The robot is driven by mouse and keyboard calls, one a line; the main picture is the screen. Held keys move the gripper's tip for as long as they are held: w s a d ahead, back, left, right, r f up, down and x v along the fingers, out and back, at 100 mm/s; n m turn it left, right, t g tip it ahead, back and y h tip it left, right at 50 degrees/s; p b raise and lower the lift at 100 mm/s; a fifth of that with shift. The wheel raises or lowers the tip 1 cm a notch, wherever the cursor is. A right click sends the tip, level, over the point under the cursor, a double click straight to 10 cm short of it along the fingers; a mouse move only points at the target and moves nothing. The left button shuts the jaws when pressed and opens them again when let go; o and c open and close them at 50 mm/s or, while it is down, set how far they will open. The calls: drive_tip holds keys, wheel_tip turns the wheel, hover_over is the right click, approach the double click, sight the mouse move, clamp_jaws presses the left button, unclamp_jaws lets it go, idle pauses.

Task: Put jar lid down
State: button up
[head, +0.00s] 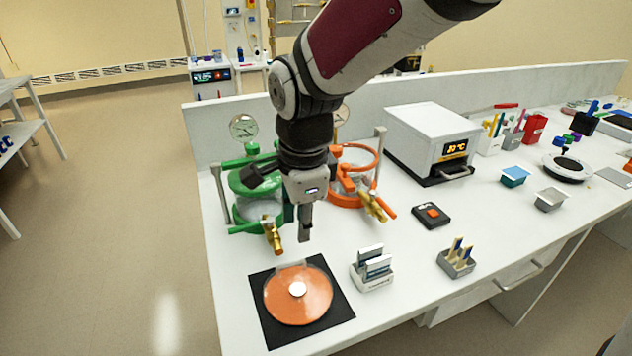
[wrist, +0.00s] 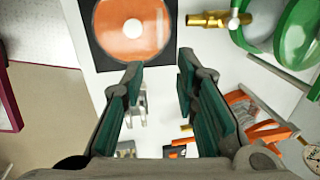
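The jar lid (head: 315,304) is an orange disc with a pale round knob. It lies flat on a black square mat (head: 262,332) at the bench's front left corner. In the wrist view the lid (wrist: 112,45) and part of the mat (wrist: 90,12) show at the top. My gripper (head: 304,238) hangs behind and above the lid, pointing down, apart from it. In the wrist view its two fingers (wrist: 160,68) are spread with nothing between them. An orange-rimmed jar (head: 352,196) stands behind my gripper, partly hidden by it.
A green jar (head: 258,208) with a brass valve stands left of the orange one. A small rack (head: 372,280) is right of the mat, with another holder (head: 456,266) farther right. A white oven (head: 420,140) stands at the back. The bench's left edge is close to the mat.

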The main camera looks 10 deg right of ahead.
drive_tip(key=s+d+r+n+t, duration=0.1)
drive_tip(key=s+d+r+n, duration=0.2)
drive_tip(key=s+d+n, duration=0.4)
drive_tip(key=s+d+r+n+t, duration=0.1)
drive_tip(key=s+d+r+n, duration=0.3)
drive_tip(key=s+d+n, duration=0.4)
drive_tip(key=s+d, duration=0.2)
drive_tip(key=s, duration=0.1)
drive_tip(key=shift+d+r+h, duration=0.15)
drive_tip(key=shift+d+h, duration=0.05)
drive_tip(key=shift+h, duration=0.1)
